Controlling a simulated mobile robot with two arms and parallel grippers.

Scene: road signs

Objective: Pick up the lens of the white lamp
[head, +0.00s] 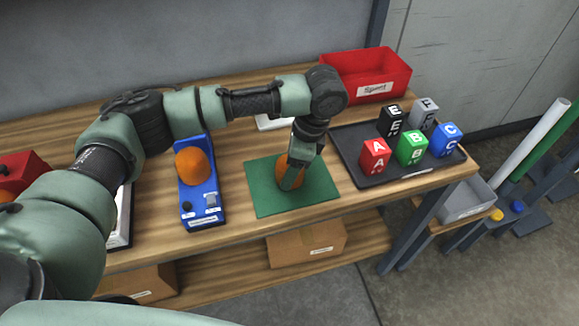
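An orange lens (281,172) is on the green mat (262,200) in the middle of the bench, partly covered by my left gripper (290,182). The gripper points down with its fingers at the lens. Whether they are closed on it, I cannot tell. A white-edged object (123,222) stands left of the blue lamp, mostly hidden behind my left arm. Another white object (272,123) shows behind the mat, partly covered by the arm. Which of these is the white lamp is unclear. My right gripper is not in view.
A blue lamp (204,212) with an orange lens (193,166) stands left of the mat. A dark tray (353,160) with several lettered cubes lies right. A red bin (385,72) stands behind. A red object (22,168) is far left. Bare wood lies in front of the mat.

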